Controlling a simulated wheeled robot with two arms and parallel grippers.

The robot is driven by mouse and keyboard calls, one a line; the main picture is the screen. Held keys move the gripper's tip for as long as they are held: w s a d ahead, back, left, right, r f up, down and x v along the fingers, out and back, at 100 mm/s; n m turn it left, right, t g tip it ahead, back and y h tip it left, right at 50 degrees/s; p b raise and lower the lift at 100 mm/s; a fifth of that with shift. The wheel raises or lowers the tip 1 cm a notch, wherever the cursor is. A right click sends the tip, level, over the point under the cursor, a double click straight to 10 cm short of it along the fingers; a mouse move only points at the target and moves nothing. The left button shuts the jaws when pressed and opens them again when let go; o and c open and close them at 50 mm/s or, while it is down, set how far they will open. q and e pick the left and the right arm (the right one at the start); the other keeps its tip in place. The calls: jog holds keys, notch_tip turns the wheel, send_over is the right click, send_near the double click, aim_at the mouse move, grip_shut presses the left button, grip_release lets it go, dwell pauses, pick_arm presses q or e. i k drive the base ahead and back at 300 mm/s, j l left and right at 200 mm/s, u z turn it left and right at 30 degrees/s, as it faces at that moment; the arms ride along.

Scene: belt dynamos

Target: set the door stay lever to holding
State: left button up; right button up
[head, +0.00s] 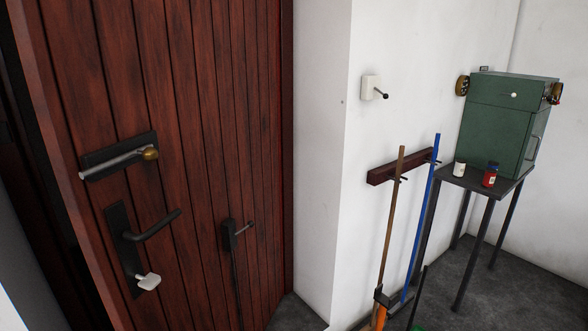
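A reddish-brown plank door (190,100) fills the left of the head view. Low on it, towards its right edge, is a small black plate with a short grey lever (243,229) and a dark rod (238,285) running down below it; this looks like the door stay lever. The lever points right and slightly up. Nothing touches it. Its setting carries no marking that I can read. Neither of my grippers is in view.
The door also carries a bolt with a brass knob (149,154), a black handle (155,226) and a white key-like knob (148,282). A white wall switch (371,88), a tool rack (381,174) with long-handled tools, and a table (478,180) bearing a green cabinet (505,125) stand right.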

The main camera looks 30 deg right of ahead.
aim_at(251, 223)
jog(key=z, duration=0.45)
jog(key=u, duration=0.4)
jog(key=l+u, duration=0.35)
jog(key=l, duration=0.35)
jog(key=l+u, duration=0.4)
jog(key=l, duration=0.35)
jog(key=k+l, duration=0.1)
jog(key=l, duration=0.8)
jog(key=k+l+u, duration=0.1)
jog(key=l, duration=0.3)
jog(key=k+l, duration=0.15)
jog(key=l, duration=0.3)
jog(key=k+l, duration=0.1)
jog(key=l, duration=0.3)
jog(key=i+l+z, duration=0.1)
jog(key=i+z, duration=0.3)
jog(key=i, duration=0.2)
